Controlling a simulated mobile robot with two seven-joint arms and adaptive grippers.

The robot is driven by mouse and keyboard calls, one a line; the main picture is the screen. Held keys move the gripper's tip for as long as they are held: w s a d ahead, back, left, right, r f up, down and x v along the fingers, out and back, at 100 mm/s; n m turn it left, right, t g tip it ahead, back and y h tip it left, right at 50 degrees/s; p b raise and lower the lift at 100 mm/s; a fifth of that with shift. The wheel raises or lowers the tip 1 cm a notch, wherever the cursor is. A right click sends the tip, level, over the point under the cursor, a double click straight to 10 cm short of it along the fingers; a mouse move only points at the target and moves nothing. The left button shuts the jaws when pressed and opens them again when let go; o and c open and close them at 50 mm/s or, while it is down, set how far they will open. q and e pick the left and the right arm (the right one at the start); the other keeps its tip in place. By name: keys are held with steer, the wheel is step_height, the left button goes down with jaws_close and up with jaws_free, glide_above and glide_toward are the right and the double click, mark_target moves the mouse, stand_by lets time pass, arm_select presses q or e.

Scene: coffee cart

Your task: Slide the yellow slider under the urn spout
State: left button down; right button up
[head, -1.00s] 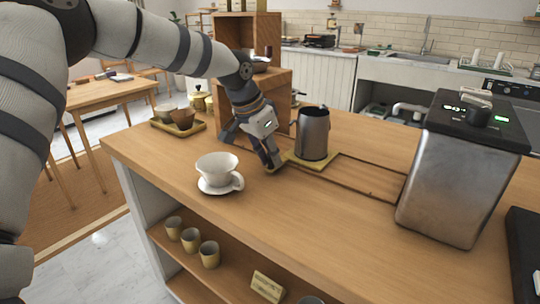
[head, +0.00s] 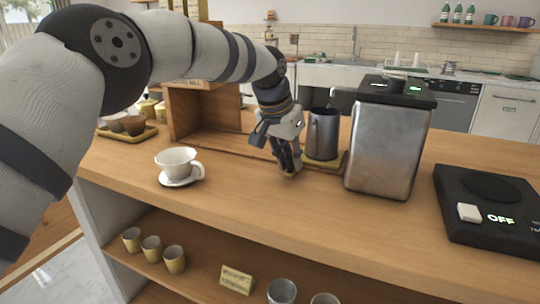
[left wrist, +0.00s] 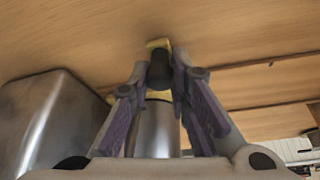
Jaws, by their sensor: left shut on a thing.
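The yellow slider (head: 326,164) lies on the wooden counter close to the left side of the metal urn (head: 388,140). A grey metal pitcher (head: 323,135) stands upright on it. A dark part (head: 343,100), seemingly the spout, juts from the urn's left side near the pitcher's top; I cannot tell whether the pitcher is right beneath it. My left gripper (head: 289,168) is shut on the slider's dark handle, left of the pitcher. In the left wrist view the handle (left wrist: 160,72) sits between the fingers, with the slider's yellow (left wrist: 158,44) showing. My right gripper is out of view.
A white cup on a saucer (head: 178,181) stands at the counter's front left. A wooden shelf box (head: 205,110) stands behind my left arm. A black device reading OFF (head: 490,205) is at the right. The counter front between is clear.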

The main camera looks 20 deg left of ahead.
arm_select(q)
steer(key=shift+s+d, duration=0.1)
steer(key=shift+d, duration=0.75)
steer(key=c, duration=1.5)
jaws_free()
steer(key=shift+d, duration=0.15)
steer(key=shift+r, duration=0.35)
steer(key=v, duration=1.1)
steer(key=shift+s+r, duration=0.1)
steer(key=shift+s, duration=0.1)
